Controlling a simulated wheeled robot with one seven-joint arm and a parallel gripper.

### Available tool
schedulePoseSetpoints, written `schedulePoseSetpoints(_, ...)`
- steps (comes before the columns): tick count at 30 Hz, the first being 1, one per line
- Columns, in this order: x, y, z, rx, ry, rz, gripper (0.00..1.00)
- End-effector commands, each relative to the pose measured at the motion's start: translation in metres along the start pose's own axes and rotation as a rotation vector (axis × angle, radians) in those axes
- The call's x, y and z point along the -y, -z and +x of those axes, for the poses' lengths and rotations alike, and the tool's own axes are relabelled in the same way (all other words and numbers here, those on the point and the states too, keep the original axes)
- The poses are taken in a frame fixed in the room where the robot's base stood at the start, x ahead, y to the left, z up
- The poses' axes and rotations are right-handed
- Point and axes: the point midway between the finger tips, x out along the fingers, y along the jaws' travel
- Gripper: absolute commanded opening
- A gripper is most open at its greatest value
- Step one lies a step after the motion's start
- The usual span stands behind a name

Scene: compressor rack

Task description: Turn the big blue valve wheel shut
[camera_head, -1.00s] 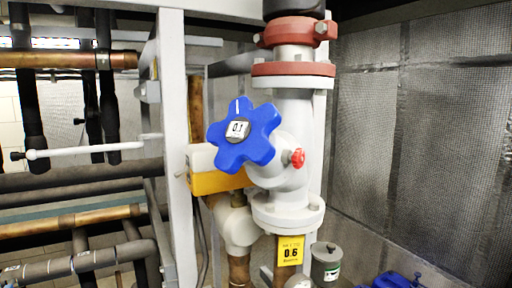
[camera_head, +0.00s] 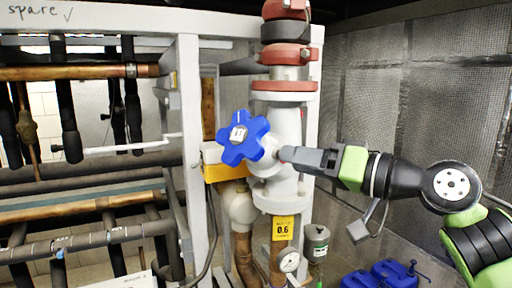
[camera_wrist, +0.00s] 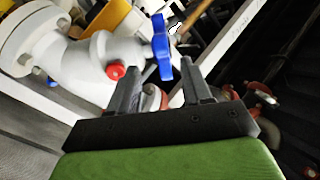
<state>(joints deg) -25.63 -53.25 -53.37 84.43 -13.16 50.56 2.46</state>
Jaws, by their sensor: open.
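The big blue valve wheel (camera_head: 256,128) is a lobed handwheel with a white label at its hub, on a white valve body (camera_head: 285,188). In the wrist view the wheel (camera_wrist: 161,47) is seen nearly edge-on. My gripper (camera_head: 284,155) comes in from the right, with its tips just right of the wheel in the head view. In the wrist view the open fingers (camera_wrist: 159,66) stand either side of the wheel's lower edge; I cannot tell whether they touch it. A small red knob (camera_wrist: 116,71) is left of the fingers; my gripper hides it in the head view.
A white frame post (camera_head: 190,120) and pipes stand left of the valve. A yellow box (camera_head: 226,172) sits behind the wheel. A yellow tag (camera_head: 283,228) and a gauge (camera_head: 289,261) are below. Blue containers (camera_head: 386,274) lie at lower right. Mesh wall is behind my arm.

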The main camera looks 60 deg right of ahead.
Motion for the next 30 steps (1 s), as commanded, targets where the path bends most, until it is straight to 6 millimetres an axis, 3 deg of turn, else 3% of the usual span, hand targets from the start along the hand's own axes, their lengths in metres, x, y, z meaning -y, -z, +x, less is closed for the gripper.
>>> schedulePoseSetpoints(9, 0.003, 0.001, 0.082, 0.005, 0.002, -0.001, 0.49)
schedulePoseSetpoints(15, 0.002, 0.002, 0.115, 0.002, 0.001, -0.002, 0.49)
schedulePoseSetpoints(25, 0.001, 0.000, 0.121, -0.001, -0.001, -0.002, 0.49)
schedulePoseSetpoints(30, 0.001, 0.000, 0.121, -0.001, -0.001, -0.002, 0.23)
